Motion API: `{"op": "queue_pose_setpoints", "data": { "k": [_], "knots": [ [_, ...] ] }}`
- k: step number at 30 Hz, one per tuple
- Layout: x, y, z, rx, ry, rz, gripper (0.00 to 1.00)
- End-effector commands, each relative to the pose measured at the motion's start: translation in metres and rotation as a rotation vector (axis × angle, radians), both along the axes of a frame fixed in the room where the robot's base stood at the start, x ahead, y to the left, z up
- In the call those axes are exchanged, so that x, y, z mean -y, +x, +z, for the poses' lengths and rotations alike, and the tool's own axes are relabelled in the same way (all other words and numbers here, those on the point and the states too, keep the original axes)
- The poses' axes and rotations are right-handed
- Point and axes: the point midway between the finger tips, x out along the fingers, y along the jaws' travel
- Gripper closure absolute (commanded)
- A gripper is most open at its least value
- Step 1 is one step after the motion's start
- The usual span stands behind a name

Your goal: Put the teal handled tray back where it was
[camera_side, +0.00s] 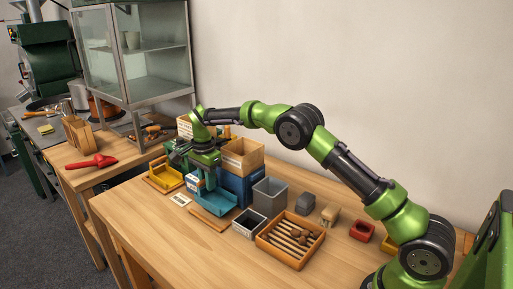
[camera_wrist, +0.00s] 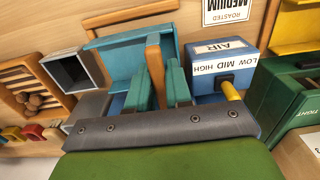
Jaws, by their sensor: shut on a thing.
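The teal handled tray (camera_side: 218,202) is at the middle of the workbench in the side view, with its flat open part towards the front. In the wrist view the tray (camera_wrist: 118,52) lies beyond my fingers, with its wooden handle (camera_wrist: 154,58) between them. My gripper (camera_wrist: 158,82) is shut on this handle and points down at the bench. In the side view the arm's end hides the handle and the grip. A thin wooden board (camera_side: 206,219) shows at the tray's front edge. I cannot tell whether the tray touches the board or hangs just above it.
A blue box labelled AIR (camera_wrist: 222,68) stands close beside my fingers. A grey bin (camera_side: 270,193), a small dark-lined box (camera_side: 249,224) and a wooden tray of tools (camera_side: 291,262) stand to the right. A yellow tray (camera_side: 162,180) is left. The front bench is clear.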

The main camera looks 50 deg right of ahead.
Motion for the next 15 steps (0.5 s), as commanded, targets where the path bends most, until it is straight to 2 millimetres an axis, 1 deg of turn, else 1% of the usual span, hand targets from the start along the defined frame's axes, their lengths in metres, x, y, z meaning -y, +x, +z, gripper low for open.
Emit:
{"op": "queue_pose_setpoints", "data": {
  "k": [1, 3, 6, 15],
  "knots": [
    [0.0, -0.001, -0.01, -0.005, 0.001, -0.001, 1.0],
    [0.001, -0.001, -0.019, -0.003, 0.001, -0.001, 1.0],
    [0.001, -0.001, -0.029, -0.002, 0.0, 0.0, 1.0],
    [0.0, 0.0, -0.03, -0.001, 0.0, 0.0, 1.0]
  ]
}}
